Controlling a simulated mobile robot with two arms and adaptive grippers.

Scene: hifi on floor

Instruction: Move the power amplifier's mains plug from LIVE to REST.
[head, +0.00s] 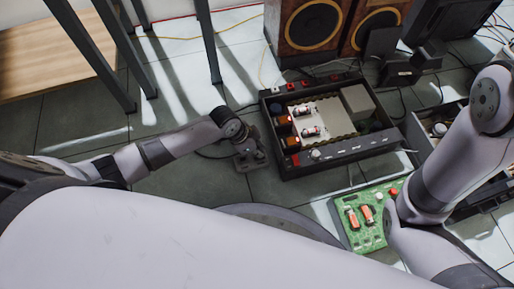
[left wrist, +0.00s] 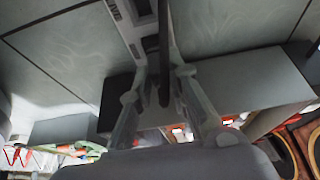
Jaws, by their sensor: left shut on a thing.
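My left gripper (head: 250,155) is low over the floor, just left of the black open-topped amplifier chassis (head: 345,160). In the left wrist view its fingers (left wrist: 160,75) are shut around a slim black thing (left wrist: 164,50), which looks like the plug or its cord. A grey strip with socket-like openings (left wrist: 128,22) lies right beyond the fingertips. I cannot tell whether the plug is seated in it or clear of it, and no LIVE or REST label is readable.
Wooden speakers (head: 308,25) stand behind the chassis. A green circuit board (head: 365,228) lies in front of it. A dark open box (head: 424,138) stands at right. Metal legs (head: 208,40) rise at the back left. Thin cables cross the tiles; the floor left of the chassis is mostly clear.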

